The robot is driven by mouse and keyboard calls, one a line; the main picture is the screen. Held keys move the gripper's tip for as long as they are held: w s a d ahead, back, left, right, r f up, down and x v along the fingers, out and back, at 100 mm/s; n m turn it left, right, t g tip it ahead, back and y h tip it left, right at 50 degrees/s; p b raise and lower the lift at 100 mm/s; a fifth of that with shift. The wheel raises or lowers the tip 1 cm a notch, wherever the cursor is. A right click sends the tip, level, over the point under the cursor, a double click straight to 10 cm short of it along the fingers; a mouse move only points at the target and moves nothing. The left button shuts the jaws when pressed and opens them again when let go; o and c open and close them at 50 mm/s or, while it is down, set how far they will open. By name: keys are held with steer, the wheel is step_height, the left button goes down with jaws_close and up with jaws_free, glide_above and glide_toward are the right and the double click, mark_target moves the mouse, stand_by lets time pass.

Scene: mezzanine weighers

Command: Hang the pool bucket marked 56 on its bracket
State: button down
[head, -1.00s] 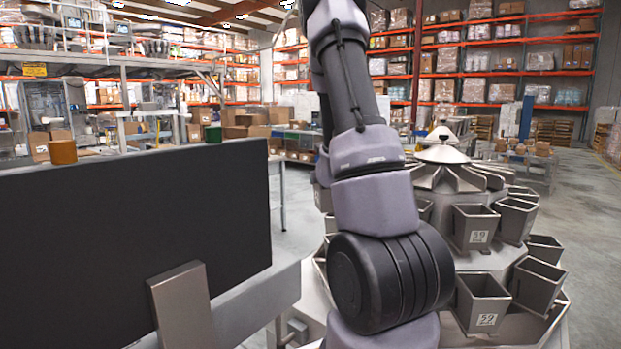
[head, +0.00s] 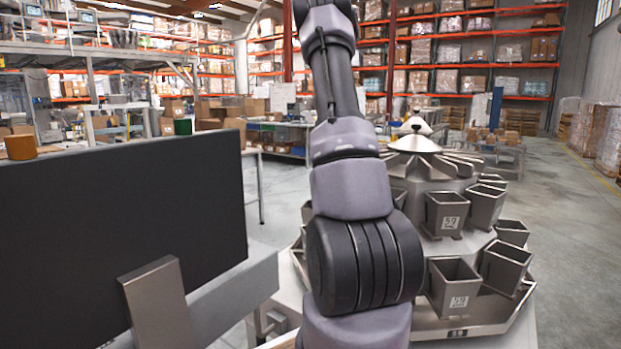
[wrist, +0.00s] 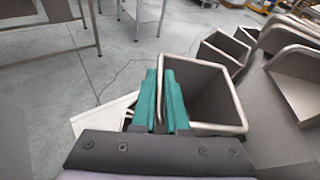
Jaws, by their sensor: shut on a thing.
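In the wrist view my gripper (wrist: 165,95) has teal fingers shut on the near left rim of an open, square metal bucket (wrist: 215,95). The bucket's mouth faces up toward the camera, and it looks empty. Its number face is hidden, so I cannot read 56 on it. In the head view my arm hides the gripper and the held bucket. The weigher (head: 440,165) stands behind and to the right of my arm, with several buckets around it. One upper bucket (head: 446,215) and one lower bucket (head: 455,287) carry labels that look like 59. No clearly empty bracket can be made out.
A large dark panel (head: 110,240) with a metal post (head: 157,305) fills the left foreground. More metal buckets (wrist: 222,48) stand beyond the held one in the wrist view, beside curved metal plates (wrist: 295,80). Open floor (head: 570,240) lies right of the weigher.

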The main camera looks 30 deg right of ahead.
steer(key=d, duration=0.1)
steer(key=s+d, duration=0.1)
steer(key=d, duration=0.3)
steer(key=shift+s+d+f, duration=0.2)
steer(key=shift+f, duration=0.85)
steer(key=c, duration=0.9)
jaws_free()
steer(key=shift+o, duration=0.2)
steer(key=v, duration=1)
steer(key=shift+s, duration=0.35)
steer(key=shift+a, duration=0.1)
